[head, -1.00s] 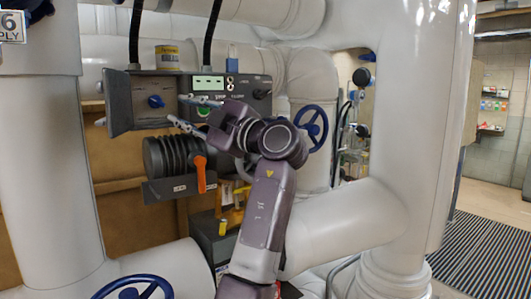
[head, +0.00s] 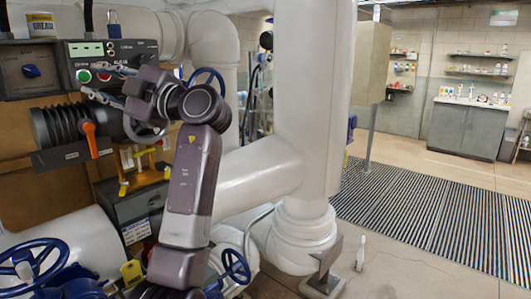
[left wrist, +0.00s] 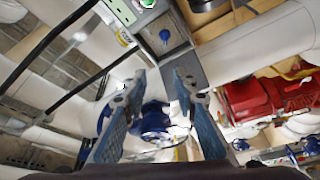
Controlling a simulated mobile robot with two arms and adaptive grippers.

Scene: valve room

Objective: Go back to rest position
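My left gripper (head: 84,78) is in front of the control box (head: 120,48), its two fingers pointing left in the head view. The fingers are spread apart with nothing between them. The left wrist view also shows the open fingers (left wrist: 160,74), with a grey panel bearing a blue knob (left wrist: 164,36) beyond them. The same blue knob (head: 31,71) shows at the far left in the head view. I cannot tell whether the fingertips touch the box. My right gripper is not in view.
A black ribbed cylinder with an orange handle (head: 89,138) is below the box. Thick white pipes (head: 310,110) stand close to my arm. Blue handwheels (head: 30,262) are at the lower left. Open floor and striped matting (head: 440,220) lie to the right.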

